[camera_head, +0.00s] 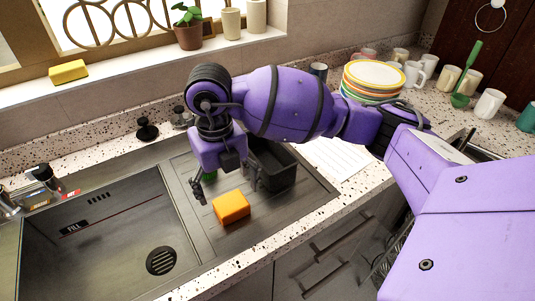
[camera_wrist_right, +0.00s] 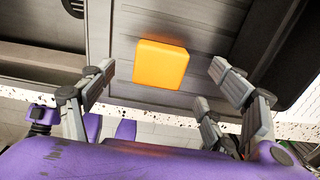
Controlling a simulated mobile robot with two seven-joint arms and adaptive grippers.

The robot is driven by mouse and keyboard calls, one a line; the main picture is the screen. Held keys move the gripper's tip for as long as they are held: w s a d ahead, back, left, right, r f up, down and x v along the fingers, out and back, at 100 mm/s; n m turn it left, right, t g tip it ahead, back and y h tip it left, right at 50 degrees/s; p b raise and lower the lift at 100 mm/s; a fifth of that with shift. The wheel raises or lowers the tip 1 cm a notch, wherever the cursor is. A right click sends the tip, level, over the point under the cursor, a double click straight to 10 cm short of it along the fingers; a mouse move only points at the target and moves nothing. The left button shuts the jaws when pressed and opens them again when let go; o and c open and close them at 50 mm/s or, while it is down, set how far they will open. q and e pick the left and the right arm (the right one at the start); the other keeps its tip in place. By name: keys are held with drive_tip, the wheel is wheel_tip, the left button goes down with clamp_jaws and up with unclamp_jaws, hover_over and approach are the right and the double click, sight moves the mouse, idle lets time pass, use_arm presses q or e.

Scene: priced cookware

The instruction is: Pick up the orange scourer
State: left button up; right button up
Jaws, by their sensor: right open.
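The orange scourer (camera_head: 231,206) is a small block lying on the grey metal drainboard to the right of the sink basin. It also shows in the right wrist view (camera_wrist_right: 161,64), ahead of the fingers and between their lines. My right gripper (camera_head: 228,188) is open and empty, with its fingers pointing down beside and behind the scourer in the head view. In the right wrist view the open fingers (camera_wrist_right: 162,75) stand wide apart, and neither visibly touches the scourer. My left gripper is not in view.
A dark bin (camera_head: 272,165) stands on the drainboard just behind and right of the scourer. The sink basin (camera_head: 110,235) lies to the left. A yellow block (camera_head: 68,71) sits on the windowsill. Stacked plates (camera_head: 373,78) and several mugs stand at the back right.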

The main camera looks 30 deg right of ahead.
sight(230, 202)
drive_tip(key=shift+s+f, duration=0.65)
drive_tip(key=shift+f, duration=0.25)
drive_tip(key=f, duration=0.3)
drive_tip(key=shift+w+d+f, duration=0.1)
drive_tip(key=shift+w+f, duration=0.2)
drive_tip(key=shift+f, duration=0.15)
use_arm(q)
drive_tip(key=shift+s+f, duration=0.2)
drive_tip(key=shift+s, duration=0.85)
use_arm(e)
drive_tip(key=c, duration=1)
